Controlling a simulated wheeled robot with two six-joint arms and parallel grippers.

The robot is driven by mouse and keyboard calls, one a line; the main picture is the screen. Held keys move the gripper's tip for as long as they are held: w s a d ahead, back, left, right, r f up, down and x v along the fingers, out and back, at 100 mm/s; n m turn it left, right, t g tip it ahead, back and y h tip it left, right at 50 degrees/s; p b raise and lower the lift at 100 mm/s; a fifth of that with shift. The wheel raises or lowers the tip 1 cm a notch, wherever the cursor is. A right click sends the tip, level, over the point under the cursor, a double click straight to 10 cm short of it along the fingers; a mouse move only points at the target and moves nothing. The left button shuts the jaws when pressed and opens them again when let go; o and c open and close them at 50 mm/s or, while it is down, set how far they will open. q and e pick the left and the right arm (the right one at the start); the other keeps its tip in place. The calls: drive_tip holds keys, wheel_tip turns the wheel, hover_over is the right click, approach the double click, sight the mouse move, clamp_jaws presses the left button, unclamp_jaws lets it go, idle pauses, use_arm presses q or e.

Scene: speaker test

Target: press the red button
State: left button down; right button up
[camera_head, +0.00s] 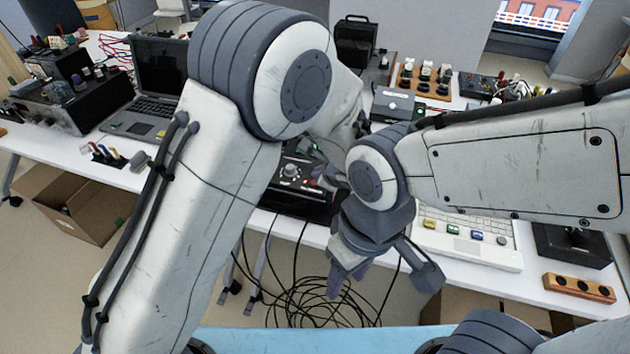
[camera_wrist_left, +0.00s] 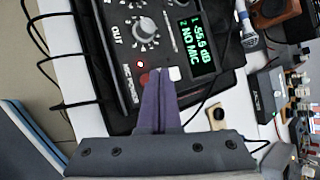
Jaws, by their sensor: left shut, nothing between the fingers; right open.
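A black device (camera_head: 300,204) with knobs stands at the table's front edge in the head view, partly hidden by my arms. In the left wrist view its panel shows white knobs, a green display (camera_wrist_left: 197,45) reading 55.6 dB and NO MIC, and a red button (camera_wrist_left: 143,79) beside a white button (camera_wrist_left: 174,73). My left gripper (camera_wrist_left: 158,76) is shut and empty, its purple fingertips over the panel between these two buttons, close to the red one. I cannot tell whether they touch the panel. My right gripper (camera_head: 388,277) is open and empty, in front of the table edge.
A laptop (camera_head: 155,88) stands left of the device. A white keyboard-like unit (camera_head: 465,240) lies to the right, with a wooden block (camera_head: 578,288) beyond it. Loose black cables (camera_head: 320,300) hang to the floor. An open cardboard box (camera_head: 80,205) stands below the table.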

idle(0.4)
use_arm(q)
drive_tip(key=shift+f+b, duration=0.45)
drive_tip(key=shift+b, duration=0.2)
drive_tip(key=shift+f+b, duration=0.5)
drive_tip(key=shift+b, duration=0.1)
idle(0.4)
drive_tip(key=shift+r, duration=0.15)
drive_tip(key=shift+r+p, duration=0.65)
drive_tip(key=shift+r, duration=0.2)
wheel_tip(320, 180, up, 6)
drive_tip(key=p, duration=0.4)
